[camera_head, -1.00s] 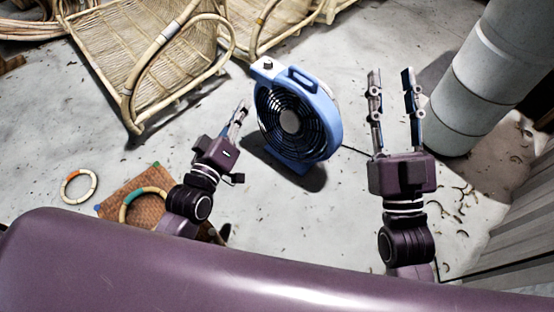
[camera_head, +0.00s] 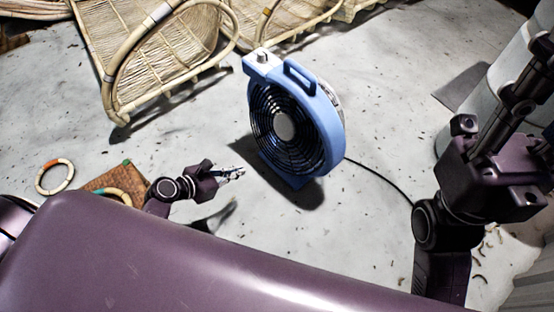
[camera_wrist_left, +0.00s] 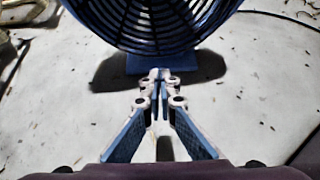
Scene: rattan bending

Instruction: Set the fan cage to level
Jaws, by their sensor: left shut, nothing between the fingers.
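A blue floor fan (camera_head: 325,120) stands on the concrete floor in the middle of the head view, on its blue foot. Its round dark cage (camera_head: 284,126) faces left and towards me and looks tilted somewhat upward. My left gripper (camera_head: 238,172) is shut and empty, low and to the left of the fan, apart from it. In the left wrist view the shut fingers (camera_wrist_left: 158,76) point at the fan's foot (camera_wrist_left: 178,66), with the lower cage (camera_wrist_left: 150,25) above. My right gripper (camera_head: 530,75) is at the right edge; its fingertips are cut off or unclear.
Rattan chairs (camera_head: 180,60) stand at the top left. A ring (camera_head: 54,177) and a woven mat (camera_head: 108,179) lie at the left. A dark cable (camera_head: 385,178) runs right from the fan. A grey pipe (camera_head: 506,72) stands behind my right arm.

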